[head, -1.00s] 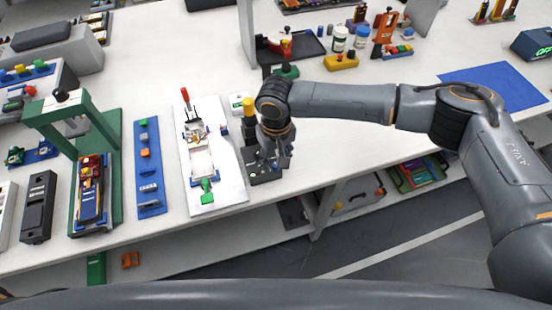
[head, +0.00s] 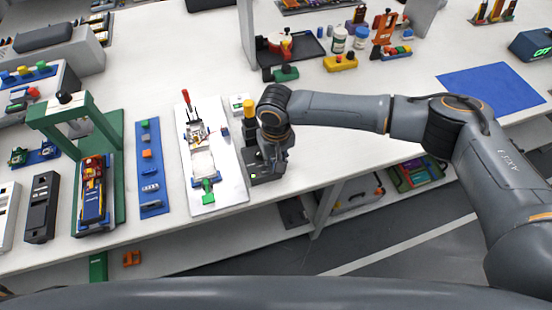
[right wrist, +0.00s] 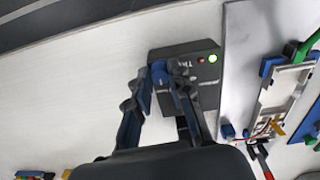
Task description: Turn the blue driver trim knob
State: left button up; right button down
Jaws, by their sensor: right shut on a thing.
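The driver is a dark grey box (right wrist: 206,88) in the right wrist view, with a lit green light and a small red one on its top. It also shows in the head view (head: 264,178), partly covered by my right gripper. The blue trim knob (right wrist: 159,72) stands on the box near one end. My right gripper (right wrist: 164,80) is over the box from above, its two fingers on either side of the blue knob and shut on it. In the head view my right gripper (head: 268,160) hides the knob. My left gripper is not in view.
A white board (head: 231,180) with a clamp-like fixture lies beside the driver. A yellow-capped post (head: 249,107) stands just behind it. A green press frame (head: 115,150) and a blue strip (head: 152,205) are further left.

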jog(key=m+p, duration=0.1)
jog(key=p, duration=0.1)
jog(key=m+p, duration=0.1)
jog(key=p, duration=0.1)
jog(key=shift+s+r+m, duration=0.1)
jog(key=shift+r+m, duration=0.2)
jog(key=shift+f+m+p, duration=0.2)
jog(key=shift+m+p, duration=0.45)
jog(key=shift+m, duration=0.05)
jog(key=shift+f, duration=0.1)
jog(key=c, duration=1.2)
grip_release()
notch_tip(320, 180, up, 12)
